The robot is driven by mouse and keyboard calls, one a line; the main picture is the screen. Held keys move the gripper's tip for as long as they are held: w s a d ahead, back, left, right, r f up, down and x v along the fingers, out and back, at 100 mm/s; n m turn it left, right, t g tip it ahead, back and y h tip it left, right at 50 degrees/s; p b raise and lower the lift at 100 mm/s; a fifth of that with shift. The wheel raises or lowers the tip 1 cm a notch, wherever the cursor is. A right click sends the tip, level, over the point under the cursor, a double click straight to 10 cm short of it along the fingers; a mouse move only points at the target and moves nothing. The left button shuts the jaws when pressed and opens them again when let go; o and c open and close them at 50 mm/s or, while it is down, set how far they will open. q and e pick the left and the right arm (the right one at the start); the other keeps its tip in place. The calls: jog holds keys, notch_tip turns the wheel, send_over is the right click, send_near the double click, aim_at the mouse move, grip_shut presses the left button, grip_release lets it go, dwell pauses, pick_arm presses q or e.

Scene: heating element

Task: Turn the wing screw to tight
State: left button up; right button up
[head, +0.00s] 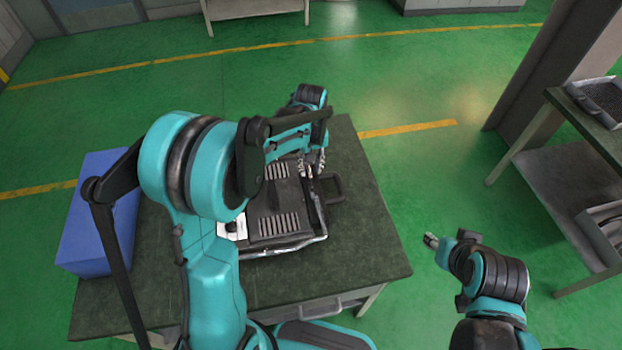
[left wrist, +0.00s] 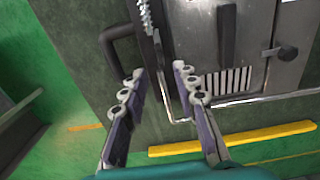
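The heating element (head: 278,222) is a dark, slotted metal unit lying on the table; part of it also fills the upper right of the left wrist view (left wrist: 205,40). My left gripper (head: 313,165) is over its far right edge. In the left wrist view the fingers (left wrist: 160,87) are apart with nothing gripped; a thin metal rod (left wrist: 162,75) shows between them. A threaded or spring-like metal part (left wrist: 146,15) is just beyond the fingertips. A dark knob (left wrist: 287,52) sits on the metal plate at right. I cannot tell which part is the wing screw. My right gripper (head: 432,240) is empty, right of the table.
A black loop handle (head: 336,188) sticks out at the unit's right side. The dark table (head: 365,255) is clear at right and front. A blue box (head: 95,225) stands at its left. A shelf rack (head: 560,165) and a pillar (head: 545,65) are at right.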

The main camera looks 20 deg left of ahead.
aim_at(311, 184)
pick_arm(q)
notch_tip(311, 184, down, 8)
jog(key=shift+w+f+b, duration=0.1)
jog(key=shift+b, duration=1.05)
grip_shut()
